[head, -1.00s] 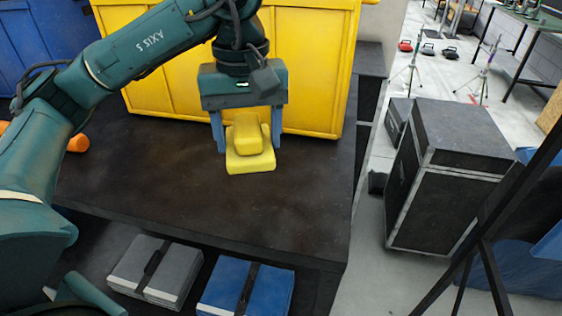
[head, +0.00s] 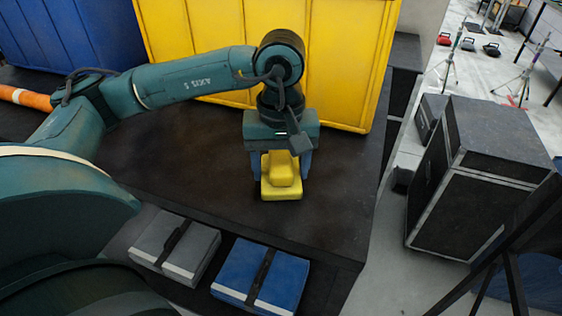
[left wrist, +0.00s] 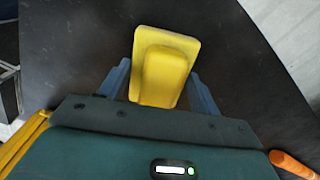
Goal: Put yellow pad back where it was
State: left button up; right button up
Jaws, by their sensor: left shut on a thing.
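The yellow pad (head: 282,190) has a flat base with a raised block on top. It is between the two blue fingers of my left gripper (head: 282,170), which is shut on it. In the head view the pad is low over or on the dark table top (head: 200,165); I cannot tell whether it touches. In the left wrist view the pad (left wrist: 167,70) shows between the fingers (left wrist: 162,88), with its base reaching beyond the fingertips. My right gripper is not in view.
A yellow bin (head: 330,90) stands behind the gripper and a blue bin (head: 75,40) at the back left. An orange cylinder (head: 25,97) lies at the left. A grey case (head: 175,248) and a blue case (head: 260,277) sit below the table's front edge. Black flight cases (head: 475,180) stand at right.

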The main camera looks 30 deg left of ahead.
aim_at(282, 160)
pick_arm(q)
jog(key=shift+f+b, duration=0.2)
jog(key=shift+b, duration=0.15)
jog(key=o, duration=0.9)
jog(key=shift+r, duration=0.1)
notch_tip(282, 160, up, 12)
jog(key=shift+r+p, duration=0.15)
jog(key=shift+p, duration=0.4)
